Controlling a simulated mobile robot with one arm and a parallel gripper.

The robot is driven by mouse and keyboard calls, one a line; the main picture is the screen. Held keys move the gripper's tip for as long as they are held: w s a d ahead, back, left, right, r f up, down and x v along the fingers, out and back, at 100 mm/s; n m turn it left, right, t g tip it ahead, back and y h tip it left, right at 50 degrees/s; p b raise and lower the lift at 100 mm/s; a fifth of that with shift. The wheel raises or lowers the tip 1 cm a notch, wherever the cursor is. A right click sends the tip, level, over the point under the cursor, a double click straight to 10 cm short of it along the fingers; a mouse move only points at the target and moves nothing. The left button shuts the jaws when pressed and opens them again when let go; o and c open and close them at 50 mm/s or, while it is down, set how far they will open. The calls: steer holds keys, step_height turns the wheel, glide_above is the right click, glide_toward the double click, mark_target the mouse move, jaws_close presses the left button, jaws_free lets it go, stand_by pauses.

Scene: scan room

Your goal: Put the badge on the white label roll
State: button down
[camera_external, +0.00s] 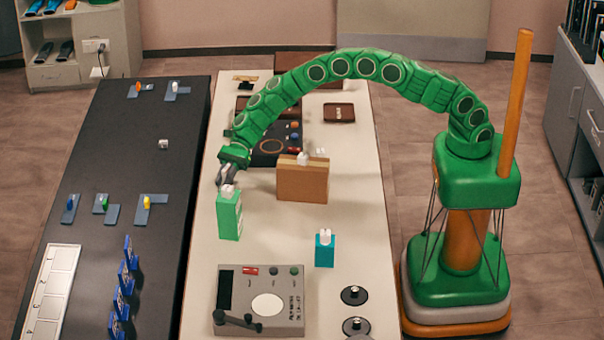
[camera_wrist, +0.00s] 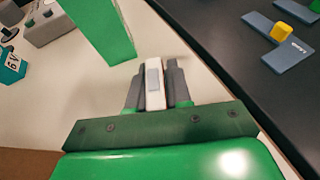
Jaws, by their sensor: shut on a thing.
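My gripper (camera_external: 224,178) hangs over the pale table, behind the green carton (camera_external: 229,215). In the wrist view, my gripper (camera_wrist: 156,82) is shut on a slim white piece with a grey panel, which looks like the badge (camera_wrist: 154,85). It is held upright between the dark fingers; in the external view I cannot make it out clearly. The green carton (camera_wrist: 100,25) stands close beside the fingers in the wrist view. A small white block-like thing with a dark centre, possibly the white label roll (camera_external: 163,144), lies on the black table; I cannot tell for sure.
A brown box (camera_external: 302,182) and a teal box (camera_external: 325,250) stand on the pale table. A grey device (camera_external: 230,320) with a lever is at the front. Blue stands (camera_external: 128,250) and hooks line the black table (camera_external: 100,165), whose middle is mostly clear.

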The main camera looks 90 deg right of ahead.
steer(key=shift+f, duration=0.1)
steer(key=c, duration=1.1)
jaws_free()
steer(key=shift+o, duration=0.2)
